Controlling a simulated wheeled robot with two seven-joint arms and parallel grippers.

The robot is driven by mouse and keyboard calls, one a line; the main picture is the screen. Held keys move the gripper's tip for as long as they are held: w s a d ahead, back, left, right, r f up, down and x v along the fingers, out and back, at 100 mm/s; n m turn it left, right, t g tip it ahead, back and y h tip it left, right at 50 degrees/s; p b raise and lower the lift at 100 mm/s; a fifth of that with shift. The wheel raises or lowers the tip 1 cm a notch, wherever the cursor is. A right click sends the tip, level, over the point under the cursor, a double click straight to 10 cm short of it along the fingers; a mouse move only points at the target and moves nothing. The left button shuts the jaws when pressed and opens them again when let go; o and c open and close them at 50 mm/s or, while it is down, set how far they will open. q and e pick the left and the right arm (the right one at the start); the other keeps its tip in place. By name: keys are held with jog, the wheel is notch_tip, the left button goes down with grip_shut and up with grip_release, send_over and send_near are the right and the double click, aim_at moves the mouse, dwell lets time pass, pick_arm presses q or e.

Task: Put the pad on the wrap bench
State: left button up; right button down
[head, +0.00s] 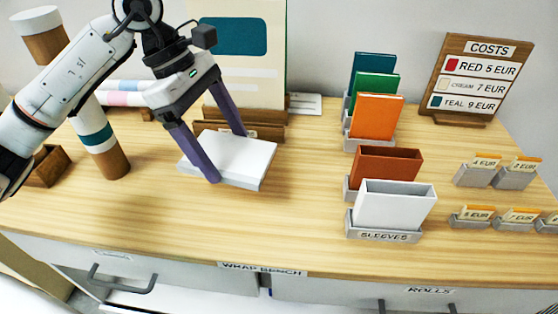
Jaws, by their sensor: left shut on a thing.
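The pad is a thick white block of sheets (247,162), left of the middle in the head view. My left gripper (227,157) reaches down from the upper left, with one purple finger at the pad's near side and the other at its far side. It is shut on the pad. The pad lies flat or nearly so, low over the wood top of the wrap bench (290,225); I cannot tell whether its underside touches. The bench's front carries a "WRAP BENCH" label (262,269). My right gripper is not in view.
A wooden stand (265,132) with a tall board (245,75) is close behind the pad. A banded roll (102,140) stands to the left. Card holders, a "SLEEVES" holder (384,233) and a "COSTS" sign (474,80) fill the right. The bench's front middle is clear.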

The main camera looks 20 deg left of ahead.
aim_at(208, 138)
pick_arm(q)
jog(key=a+n+t, duration=0.1)
jog(key=n, duration=0.1)
jog(key=w+a+r+n+t+y+b, duration=0.1)
jog(key=n, duration=0.2)
jog(key=w+a+n+t+b, duration=0.1)
jog(key=n, duration=0.2)
jog(key=shift+w+a+r, duration=0.1)
jog(key=shift+a+r, duration=0.15)
jog(key=shift+r, duration=0.15)
jog(key=n, duration=0.1)
jog(key=a+n+y, duration=0.1)
jog(key=shift+w+r+n, duration=0.2)
jog(key=shift+r+n, duration=0.1)
jog(key=shift+r, duration=0.05)
jog(key=shift+a+f+t+b, duration=0.15)
jog(key=shift+f+t+b, duration=0.05)
jog(key=shift+t+b, duration=0.1)
jog(key=shift+n, duration=0.3)
notch_tip(208, 138, down, 4)
jog(key=shift+f, duration=0.15)
jog(key=shift+f+b, duration=0.4)
jog(key=shift+f, duration=2.15)
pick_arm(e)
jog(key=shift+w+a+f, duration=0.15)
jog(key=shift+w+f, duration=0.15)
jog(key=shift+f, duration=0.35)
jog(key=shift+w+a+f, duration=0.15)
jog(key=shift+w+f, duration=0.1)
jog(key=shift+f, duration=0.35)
